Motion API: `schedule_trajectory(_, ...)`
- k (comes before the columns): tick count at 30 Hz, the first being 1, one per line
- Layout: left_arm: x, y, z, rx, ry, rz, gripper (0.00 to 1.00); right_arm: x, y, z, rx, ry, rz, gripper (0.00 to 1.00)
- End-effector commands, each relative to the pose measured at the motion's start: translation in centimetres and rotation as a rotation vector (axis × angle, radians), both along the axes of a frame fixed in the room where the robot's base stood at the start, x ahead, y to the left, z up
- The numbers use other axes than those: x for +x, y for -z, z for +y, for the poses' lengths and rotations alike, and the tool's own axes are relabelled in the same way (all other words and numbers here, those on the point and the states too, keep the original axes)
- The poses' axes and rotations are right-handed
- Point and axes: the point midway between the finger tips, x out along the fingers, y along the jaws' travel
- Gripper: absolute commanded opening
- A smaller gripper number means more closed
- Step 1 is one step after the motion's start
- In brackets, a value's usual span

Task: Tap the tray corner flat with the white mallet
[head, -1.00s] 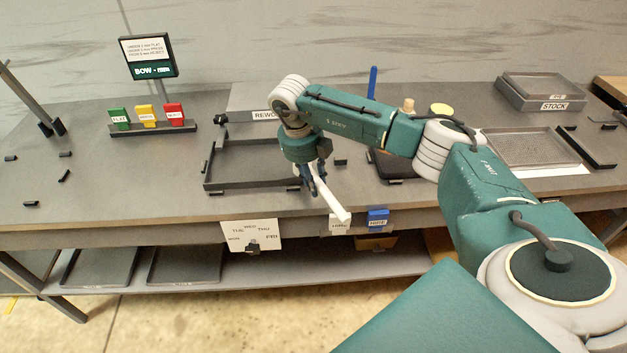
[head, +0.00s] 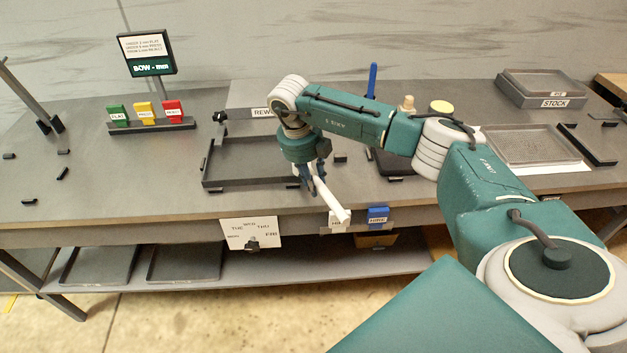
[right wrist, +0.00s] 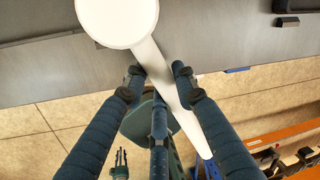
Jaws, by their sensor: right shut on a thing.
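My right gripper (head: 311,183) is shut on the white handle of the mallet (head: 332,202), over the front part of the bench. The handle slants out toward the lower right, past the bench's front edge. In the right wrist view, the mallet's round white head (right wrist: 118,18) fills the top, and its handle (right wrist: 172,80) runs down between the fingers (right wrist: 160,72). In the head view the mallet head is hidden or cannot be made out. A dark shallow tray (head: 250,184) lies just left of the gripper; its right end is partly covered by the gripper.
Green, yellow and red blocks (head: 144,109) stand on a rack at the back left, below a sign (head: 147,55). A grey tray (head: 525,148) and a STOCK stack (head: 545,92) are at the right. The bench's left part is mostly clear, with small dark pieces.

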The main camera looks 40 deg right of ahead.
Motion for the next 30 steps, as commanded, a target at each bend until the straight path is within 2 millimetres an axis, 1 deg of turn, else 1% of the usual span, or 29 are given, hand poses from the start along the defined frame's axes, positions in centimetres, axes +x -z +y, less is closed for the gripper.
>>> schedule_trajectory(1,0.0,-0.6,0.0,0.000,0.000,0.000,0.30,0.2,-1.0,-0.1,0.000,0.001,-0.005,0.00)
schedule_trajectory(3,0.0,-1.0,-0.1,-0.001,0.000,-0.001,0.30,0.2,-1.6,-0.1,-0.001,0.002,-0.006,0.00)
schedule_trajectory(21,0.1,-3.9,-0.1,-0.001,-0.001,-0.002,0.30,0.2,-6.1,-0.1,-0.001,0.004,-0.008,0.00)
schedule_trajectory(30,0.1,-3.9,-0.1,-0.001,-0.001,-0.002,0.30,0.2,-6.3,-0.1,-0.001,0.004,-0.007,0.00)
